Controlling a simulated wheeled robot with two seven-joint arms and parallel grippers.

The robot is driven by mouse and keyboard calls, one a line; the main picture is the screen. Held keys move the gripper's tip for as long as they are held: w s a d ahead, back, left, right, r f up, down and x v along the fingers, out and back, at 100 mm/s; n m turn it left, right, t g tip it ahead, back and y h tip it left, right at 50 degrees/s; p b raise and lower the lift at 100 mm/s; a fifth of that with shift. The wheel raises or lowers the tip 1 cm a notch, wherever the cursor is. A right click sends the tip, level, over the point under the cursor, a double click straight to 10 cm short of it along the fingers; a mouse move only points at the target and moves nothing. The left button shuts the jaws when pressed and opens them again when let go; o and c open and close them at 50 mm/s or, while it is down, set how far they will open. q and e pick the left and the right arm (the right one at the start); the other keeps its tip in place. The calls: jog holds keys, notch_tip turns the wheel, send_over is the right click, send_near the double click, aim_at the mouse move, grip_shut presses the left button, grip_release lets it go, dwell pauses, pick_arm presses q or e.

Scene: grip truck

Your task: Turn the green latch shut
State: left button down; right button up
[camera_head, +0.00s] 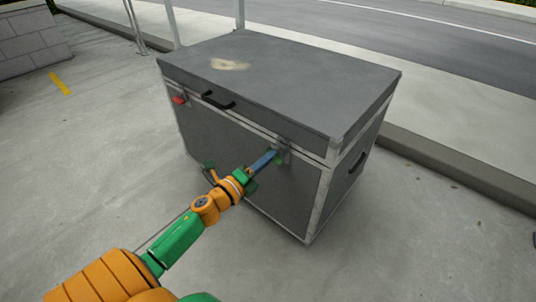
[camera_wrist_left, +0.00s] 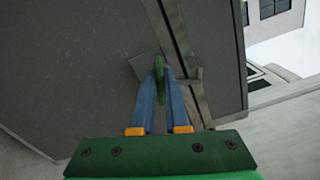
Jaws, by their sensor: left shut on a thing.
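A green latch (camera_head: 280,160) sits on a metal plate on the front of a large grey case (camera_head: 290,75), towards its right end, just below the lid seam. My left gripper (camera_head: 274,155) reaches it from the front left, and its blue fingers partly hide it. In the left wrist view the two fingers (camera_wrist_left: 160,85) are shut on the green latch (camera_wrist_left: 158,66), one on each side of it. The latch's exact angle is hard to tell. A red latch (camera_head: 180,100) is on the front towards the left end. My right gripper is not in view.
The case lid is down. A black handle (camera_head: 218,101) is on the front and another (camera_head: 357,161) on the right side. Metal posts (camera_head: 172,22) and a kerb (camera_head: 440,155) stand behind and to the right. The concrete floor in front is clear.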

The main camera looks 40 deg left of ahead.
pick_arm(q)
jog(key=shift+f+n+p, duration=0.1)
jog(key=shift+n+p, duration=0.7)
jog(key=shift+n, duration=1)
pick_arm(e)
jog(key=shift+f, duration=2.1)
pick_arm(q)
jog(key=c, duration=0.9)
grip_release()
jog(key=s, duration=0.2)
jog(key=s+p, duration=0.1)
jog(key=s, duration=0.4)
jog(key=shift+a+p, duration=0.3)
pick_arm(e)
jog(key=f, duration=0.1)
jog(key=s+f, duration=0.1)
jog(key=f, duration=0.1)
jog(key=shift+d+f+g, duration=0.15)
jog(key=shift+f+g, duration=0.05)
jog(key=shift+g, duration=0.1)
